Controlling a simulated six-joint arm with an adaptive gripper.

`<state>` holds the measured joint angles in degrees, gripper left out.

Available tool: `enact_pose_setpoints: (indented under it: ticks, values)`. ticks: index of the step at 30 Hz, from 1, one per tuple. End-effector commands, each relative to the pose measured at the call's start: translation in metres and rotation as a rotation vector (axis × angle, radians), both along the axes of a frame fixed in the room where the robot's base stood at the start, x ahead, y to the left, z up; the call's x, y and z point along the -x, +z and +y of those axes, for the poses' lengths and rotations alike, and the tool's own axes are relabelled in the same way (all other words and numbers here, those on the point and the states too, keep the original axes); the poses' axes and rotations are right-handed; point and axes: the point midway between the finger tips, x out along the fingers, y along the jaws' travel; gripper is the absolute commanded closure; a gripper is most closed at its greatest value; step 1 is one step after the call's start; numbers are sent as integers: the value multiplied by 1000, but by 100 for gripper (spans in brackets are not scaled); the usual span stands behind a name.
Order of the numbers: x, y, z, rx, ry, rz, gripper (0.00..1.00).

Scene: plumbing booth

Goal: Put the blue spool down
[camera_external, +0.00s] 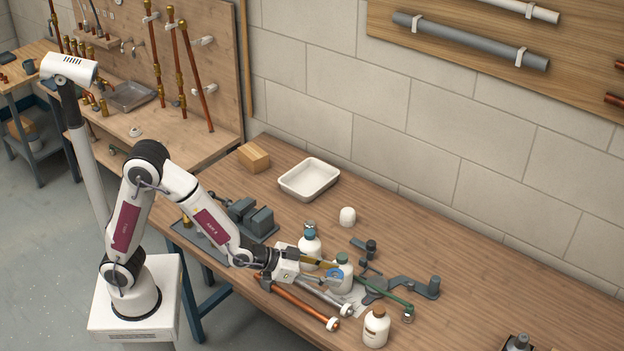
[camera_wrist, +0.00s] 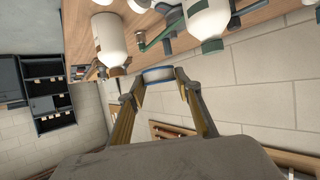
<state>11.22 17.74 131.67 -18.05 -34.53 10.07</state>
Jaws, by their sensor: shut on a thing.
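The blue spool (camera_external: 334,274) is a small ring with a blue rim and a pale middle. In the wrist view the spool (camera_wrist: 158,75) sits between the fingertips. My gripper (camera_external: 328,269) is shut on it, and the fingers (camera_wrist: 160,82) also show in the wrist view. In the external view the spool appears in front of a white bottle with a green top (camera_external: 342,280), among the tools on the bench. I cannot tell whether it touches the bottle or how high it is above the wooden bench (camera_external: 470,290).
Another white bottle (camera_external: 309,246) stands behind my gripper, and a third (camera_external: 376,328) near the front edge. A copper pipe (camera_external: 304,306) and grey tools (camera_external: 400,284) lie close by. A white tray (camera_external: 309,181) is farther back. The bench at right is mostly clear.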

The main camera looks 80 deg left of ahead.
Motion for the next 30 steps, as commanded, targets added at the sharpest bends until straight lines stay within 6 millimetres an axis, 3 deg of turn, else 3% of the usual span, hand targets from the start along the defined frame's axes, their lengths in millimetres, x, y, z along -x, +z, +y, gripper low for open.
enact_pose_setpoints:
  ticks: [20, 26, 30]
  values:
    - [-2, 0, 1, 0, -1, 0, 79]
    - [-17, 3, 6, -1, -8, -1, 79]
    - [-37, 7, 13, -2, -20, -1, 79]
